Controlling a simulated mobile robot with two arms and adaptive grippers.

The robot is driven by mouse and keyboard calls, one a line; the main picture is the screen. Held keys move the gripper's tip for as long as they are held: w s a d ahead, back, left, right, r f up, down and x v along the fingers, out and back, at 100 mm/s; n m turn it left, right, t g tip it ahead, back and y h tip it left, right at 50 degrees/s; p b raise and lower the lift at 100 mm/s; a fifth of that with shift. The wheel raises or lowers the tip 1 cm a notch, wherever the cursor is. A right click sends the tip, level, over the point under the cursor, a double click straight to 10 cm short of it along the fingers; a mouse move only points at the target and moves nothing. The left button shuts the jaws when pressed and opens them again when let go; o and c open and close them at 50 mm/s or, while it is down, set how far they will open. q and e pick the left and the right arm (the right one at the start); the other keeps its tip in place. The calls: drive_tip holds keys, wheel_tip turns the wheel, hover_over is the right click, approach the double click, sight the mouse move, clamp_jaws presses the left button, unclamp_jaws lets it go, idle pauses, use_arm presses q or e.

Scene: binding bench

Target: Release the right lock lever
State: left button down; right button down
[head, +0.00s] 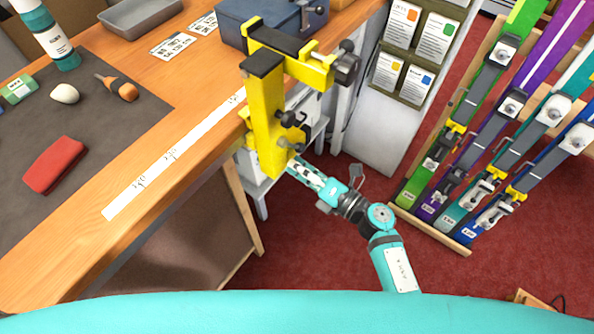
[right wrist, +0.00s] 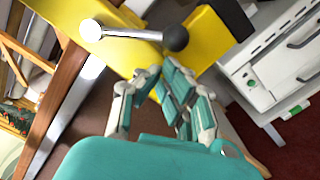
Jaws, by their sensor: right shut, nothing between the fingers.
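A yellow vise (head: 268,125) with black pads is mounted on the front edge of the wooden bench (head: 200,140). Dark knobs (head: 288,118) show on its near face. In the right wrist view, a shiny metal lever (right wrist: 130,33) ending in a dark ball knob (right wrist: 176,38) lies across the yellow body. My right gripper (head: 293,166) is just below and right of the vise. In the right wrist view its fingers (right wrist: 160,78) are shut and empty, close below the ball knob; contact cannot be told. My left gripper is not in view.
A white drawer cabinet (right wrist: 262,85) stands right of the vise. Skis (head: 490,120) lean in a rack farther right. A blue toolbox (head: 270,25) sits behind the vise. A red cloth-like item (head: 55,165) lies on the dark mat (head: 100,115). Red floor beside my right arm is clear.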

drive_tip(key=shift+w+d+n+b, duration=0.25)
drive_tip(key=shift+w+n+b, duration=0.1)
drive_tip(key=shift+n+b, duration=0.3)
drive_tip(key=shift+w+d+r+n+y+b, duration=0.1)
drive_tip(key=shift+w+d+r+n+b, duration=0.4)
drive_tip(key=shift+n+b, duration=0.55)
drive_tip(key=shift+w+d+r+n+y+b, duration=0.1)
drive_tip(key=shift+w+d+r+n+b, duration=0.45)
drive_tip(key=shift+n, duration=0.75)
drive_tip(key=shift+w+d+r+n+y+b, duration=0.1)
drive_tip(key=shift+w+d+r+n+b, duration=0.15)
drive_tip(key=shift+w+n+b, duration=0.65)
drive_tip(key=shift+s+r+n, duration=0.1)
drive_tip(key=shift+s+n, duration=0.15)
drive_tip(key=shift+n, duration=0.05)
drive_tip(key=v, duration=1.2)
